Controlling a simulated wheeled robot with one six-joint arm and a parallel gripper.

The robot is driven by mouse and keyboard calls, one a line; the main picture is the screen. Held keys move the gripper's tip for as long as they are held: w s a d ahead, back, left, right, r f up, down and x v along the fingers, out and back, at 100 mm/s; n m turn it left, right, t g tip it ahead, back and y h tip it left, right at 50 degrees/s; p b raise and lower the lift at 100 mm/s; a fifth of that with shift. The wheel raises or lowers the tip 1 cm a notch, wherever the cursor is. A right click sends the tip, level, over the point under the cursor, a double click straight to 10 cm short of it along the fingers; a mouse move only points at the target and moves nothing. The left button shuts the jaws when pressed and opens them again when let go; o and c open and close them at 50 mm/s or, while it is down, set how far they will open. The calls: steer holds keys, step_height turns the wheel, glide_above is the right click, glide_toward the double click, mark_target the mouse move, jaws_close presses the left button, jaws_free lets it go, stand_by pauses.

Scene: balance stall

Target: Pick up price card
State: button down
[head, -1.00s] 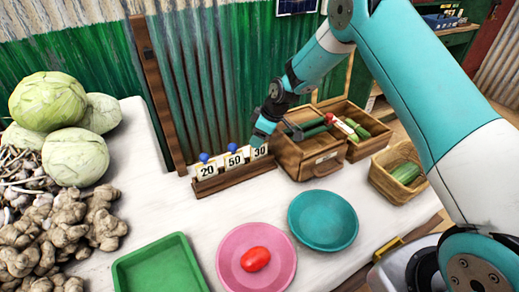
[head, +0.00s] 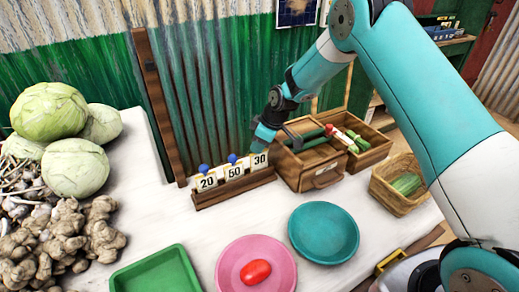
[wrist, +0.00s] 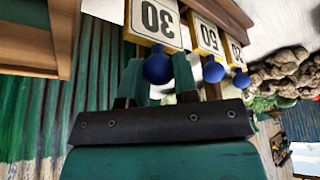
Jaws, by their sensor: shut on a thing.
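Three white price cards stand in a row in a wooden rack (head: 236,188): the 20 card (head: 207,182), the 50 card (head: 234,171) and the 30 card (head: 260,161). Each has a yellow edge and a blue ball knob. My gripper (wrist: 160,78) is shut on the blue knob (wrist: 158,68) of the 30 card, which also shows upside down in the wrist view (wrist: 157,22). In the head view my gripper (head: 262,140) hides that knob. The 30 card looks upright and in line with the others.
A wooden crate (head: 322,179) with green and red items stands just right of the rack. A wicker basket (head: 398,205), teal plate (head: 323,232), pink plate (head: 232,283) and green tray (head: 155,273) are nearby. Cabbages (head: 75,170) and ginger (head: 85,238) lie left. A corrugated wall stands behind.

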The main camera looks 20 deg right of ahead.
step_height(320, 180, up, 22)
steer(key=p, duration=0.1)
stand_by(0.6)
